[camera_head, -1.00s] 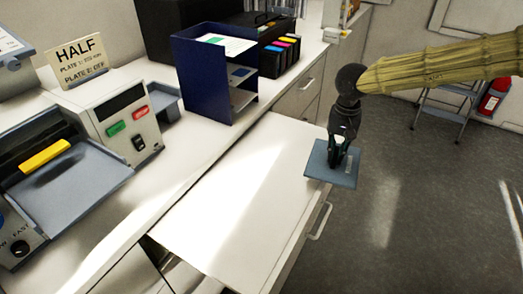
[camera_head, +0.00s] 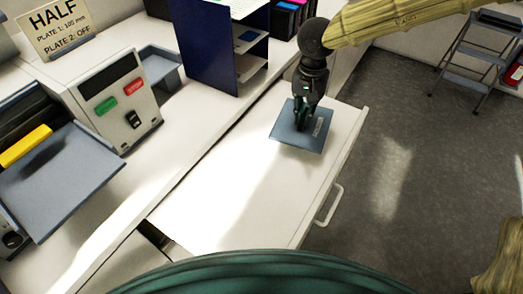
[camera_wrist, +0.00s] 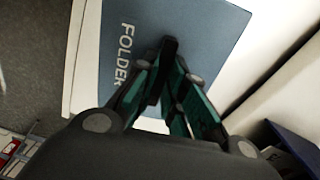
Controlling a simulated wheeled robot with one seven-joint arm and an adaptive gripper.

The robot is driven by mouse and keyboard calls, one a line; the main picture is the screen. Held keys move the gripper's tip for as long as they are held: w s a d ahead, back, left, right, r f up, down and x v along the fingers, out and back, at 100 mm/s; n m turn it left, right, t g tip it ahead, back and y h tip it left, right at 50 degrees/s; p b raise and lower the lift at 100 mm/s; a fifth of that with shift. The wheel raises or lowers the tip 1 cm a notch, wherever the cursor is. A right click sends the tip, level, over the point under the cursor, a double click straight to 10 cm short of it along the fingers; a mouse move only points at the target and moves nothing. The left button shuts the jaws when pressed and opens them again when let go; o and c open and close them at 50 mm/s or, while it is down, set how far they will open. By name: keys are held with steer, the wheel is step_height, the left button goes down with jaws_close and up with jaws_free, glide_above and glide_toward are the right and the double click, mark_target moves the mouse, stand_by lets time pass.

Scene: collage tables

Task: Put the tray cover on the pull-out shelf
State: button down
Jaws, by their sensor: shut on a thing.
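The tray cover (camera_head: 315,136) is a flat blue-grey square plate. In the wrist view the tray cover (camera_wrist: 200,45) shows lettering that reads "FOLDER", partly cut off. My gripper (camera_head: 301,122) is shut on it from above, with the dark and teal fingers meeting at its middle in the wrist view (camera_wrist: 168,72). The pull-out shelf (camera_head: 240,195) is a white panel drawn out from the counter, with a handle on its front. The cover is over the far end of the shelf. I cannot tell whether it touches the surface.
A control box (camera_head: 112,100) with green and red buttons and a grey tray (camera_head: 65,175) stand on the counter to the left. A dark blue organizer (camera_head: 208,60) stands behind the shelf. The near and middle shelf is bare. A step ladder (camera_head: 480,50) stands on the floor.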

mark_target(303, 117)
steer(key=s+a, duration=0.1)
steer(key=s, duration=0.2)
steer(key=s+a+m, duration=0.1)
steer(key=s, duration=0.3)
steer(key=s+a+m+p, duration=0.1)
steer(key=s, duration=0.3)
steer(key=shift+s+a, duration=0.15)
steer(key=shift+a, duration=0.2)
steer(key=shift+d, duration=0.1)
steer(key=w+d+p, duration=0.1)
steer(key=w, duration=0.4)
steer(key=w+d+f+p, duration=0.1)
steer(key=w+p, duration=0.1)
steer(key=w, duration=0.3)
steer(key=w+d+p, duration=0.2)
steer(key=w, duration=0.2)
steer(key=shift+w+f, duration=0.25)
steer(key=shift+w, duration=0.15)
steer(key=shift+f+p, duration=1.05)
steer(key=shift+f, duration=0.75)
steer(key=shift+f, duration=0.1)
steer(key=c, duration=1.5)
jaws_free()
step_height(303, 117, up, 12)
steer(key=b, duration=0.3)
